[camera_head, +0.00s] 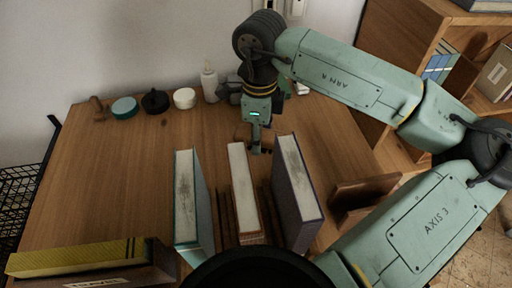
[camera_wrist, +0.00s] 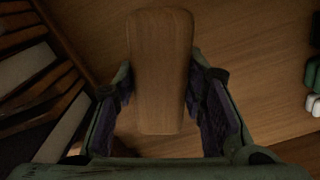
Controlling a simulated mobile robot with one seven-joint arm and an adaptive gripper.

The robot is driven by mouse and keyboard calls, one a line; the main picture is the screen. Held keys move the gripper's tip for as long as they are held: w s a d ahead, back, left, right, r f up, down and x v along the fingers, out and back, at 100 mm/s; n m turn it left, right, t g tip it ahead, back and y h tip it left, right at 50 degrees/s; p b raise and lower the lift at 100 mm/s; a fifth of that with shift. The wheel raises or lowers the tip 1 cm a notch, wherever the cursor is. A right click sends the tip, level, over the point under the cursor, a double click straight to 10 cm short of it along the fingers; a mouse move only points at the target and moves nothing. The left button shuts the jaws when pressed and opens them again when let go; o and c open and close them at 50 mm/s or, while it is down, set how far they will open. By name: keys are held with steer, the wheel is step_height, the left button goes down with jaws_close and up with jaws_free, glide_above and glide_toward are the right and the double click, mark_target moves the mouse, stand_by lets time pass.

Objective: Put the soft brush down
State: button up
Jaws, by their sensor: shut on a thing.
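My gripper (camera_head: 259,145) points down over the wooden table, behind the standing books. In the wrist view my gripper (camera_wrist: 162,95) has its two dark-padded fingers on either side of the soft brush (camera_wrist: 160,70), gripping it. The brush shows as a plain, rounded, light-brown wooden back; its bristles are hidden. In the head view only a small brown part of the brush shows beside the fingers. Whether the brush touches the table I cannot tell.
Several books (camera_head: 243,190) stand upright near the front of the table (camera_head: 105,190). A yellow book (camera_head: 75,257) lies front left. A teal tin (camera_head: 125,108), a white tin (camera_head: 184,98) and a white bottle (camera_head: 209,86) line the back. The left-centre tabletop is clear.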

mark_target(259, 158)
step_height(259, 158, down, 5)
steer(key=shift+r+p, duration=0.15)
steer(key=shift+p, duration=0.25)
steer(key=shift+f+b, duration=0.3)
steer(key=shift+b, duration=0.05)
steer(key=o, duration=1.1)
steer(key=shift+r, duration=0.1)
steer(key=shift+o, duration=0.2)
step_height(259, 158, up, 12)
steer(key=shift+r+b, duration=0.15)
steer(key=shift+b, duration=0.25)
steer(key=shift+r, duration=0.1)
